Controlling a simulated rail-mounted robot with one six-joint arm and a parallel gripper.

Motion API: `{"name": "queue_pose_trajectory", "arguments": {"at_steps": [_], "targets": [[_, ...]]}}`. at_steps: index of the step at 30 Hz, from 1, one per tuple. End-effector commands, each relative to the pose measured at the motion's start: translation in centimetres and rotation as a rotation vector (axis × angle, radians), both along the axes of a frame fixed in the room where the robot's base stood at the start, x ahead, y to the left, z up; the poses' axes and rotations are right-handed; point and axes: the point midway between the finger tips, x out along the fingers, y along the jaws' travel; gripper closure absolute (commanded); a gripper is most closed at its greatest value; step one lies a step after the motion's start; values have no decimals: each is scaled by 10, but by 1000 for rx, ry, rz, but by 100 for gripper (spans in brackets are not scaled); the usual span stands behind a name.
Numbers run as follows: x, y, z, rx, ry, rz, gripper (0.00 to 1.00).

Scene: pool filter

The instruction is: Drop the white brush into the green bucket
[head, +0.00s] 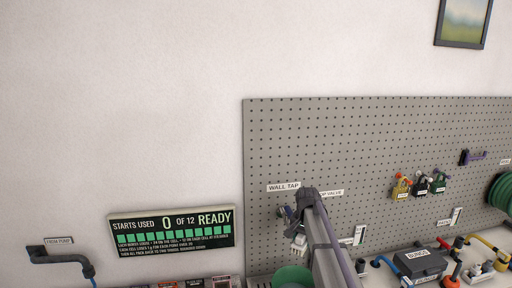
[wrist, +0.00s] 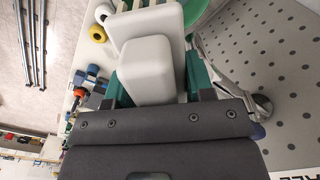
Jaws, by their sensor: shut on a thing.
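The white brush (wrist: 147,68) fills the upper middle of the wrist view as pale blocks between the green fingers of my gripper (wrist: 158,84). My gripper is shut on it. In the head view my gripper (head: 297,222) is small and partly hidden by my arm, with the white brush (head: 299,241) hanging below it. The green bucket (head: 291,274) shows at the bottom edge of the head view, below the brush and cut off by the frame. A pale green curved rim of the bucket (wrist: 209,14) shows beyond the brush in the wrist view.
A grey pegboard (head: 375,150) stands behind the arm, with padlocks (head: 420,185) and a green hose reel (head: 502,192) at right. Pipes and a labelled grey box (head: 420,262) crowd the bench at lower right. A yellow roll (wrist: 97,33) lies left of the brush.

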Motion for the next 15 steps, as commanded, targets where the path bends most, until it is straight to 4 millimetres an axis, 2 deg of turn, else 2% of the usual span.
{"name": "queue_pose_trajectory", "arguments": {"at_steps": [8, 15], "targets": [[0, 0, -5, 0, 0, -48, 77], [0, 0, -39, 0, 0, -46, 77]]}}
